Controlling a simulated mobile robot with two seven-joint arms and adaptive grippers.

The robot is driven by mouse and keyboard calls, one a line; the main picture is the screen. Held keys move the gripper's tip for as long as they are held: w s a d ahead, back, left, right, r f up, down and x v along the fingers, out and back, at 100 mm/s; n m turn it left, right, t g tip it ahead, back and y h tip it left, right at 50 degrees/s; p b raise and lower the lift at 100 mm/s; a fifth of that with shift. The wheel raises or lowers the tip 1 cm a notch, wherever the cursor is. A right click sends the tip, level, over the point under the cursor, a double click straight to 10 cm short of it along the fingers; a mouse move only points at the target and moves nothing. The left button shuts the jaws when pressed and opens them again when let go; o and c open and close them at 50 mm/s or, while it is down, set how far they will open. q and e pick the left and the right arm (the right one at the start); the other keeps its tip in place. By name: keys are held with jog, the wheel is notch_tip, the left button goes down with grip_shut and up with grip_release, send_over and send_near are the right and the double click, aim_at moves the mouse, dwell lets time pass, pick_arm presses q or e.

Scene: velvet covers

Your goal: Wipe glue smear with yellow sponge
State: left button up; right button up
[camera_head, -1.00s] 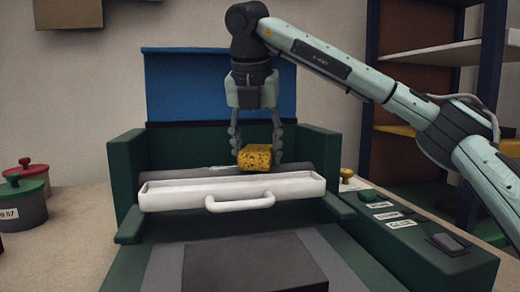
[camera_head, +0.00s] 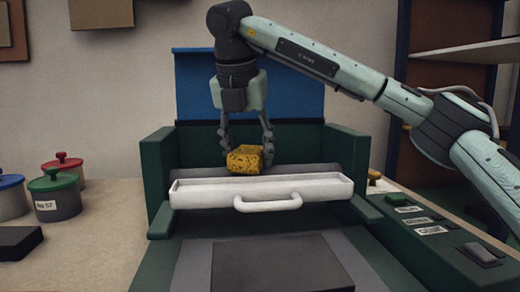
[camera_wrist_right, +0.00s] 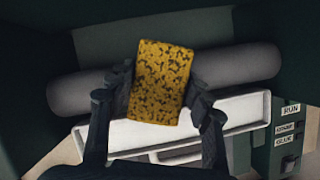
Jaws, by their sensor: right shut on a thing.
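My right gripper (camera_head: 246,148) is shut on the yellow sponge (camera_head: 244,160), a speckled block. The sponge sits at the grey roller (camera_head: 300,170) of the green machine, behind the white tray (camera_head: 330,190); I cannot tell whether it presses on it. In the right wrist view the sponge (camera_wrist_right: 160,85) is between the two dark fingers (camera_wrist_right: 163,100), in front of the roller (camera_wrist_right: 80,92). I cannot make out a glue smear now; the sponge may hide it. My left gripper is not in view.
The tray's handle (camera_head: 268,203) sticks out in front. Green side walls (camera_head: 158,175) flank the roller. A button panel (camera_head: 430,230) is at the right. Lidded pots (camera_head: 55,195) and a dark block (camera_head: 18,242) stand at the left. A shelf rises at the back right.

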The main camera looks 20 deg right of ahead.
jog(key=shift+w+a+f+p, duration=0.1)
jog(key=shift+w+a+p, duration=0.1)
jog(key=shift+a, duration=0.5)
jog(key=shift+w+a+p, duration=0.1)
jog(key=shift+a+p, duration=0.05)
jog(key=shift+a, duration=0.55)
jog(key=shift+w+a+f+p, duration=0.1)
jog(key=shift+a+p, duration=0.1)
jog(key=shift+a, duration=0.5)
jog(key=shift+r+p, duration=2)
jog(key=shift+r, duration=1.15)
notch_tip(320, 180, up, 3)
jog(key=shift+p, duration=1.15)
jog(key=shift+f, duration=0.15)
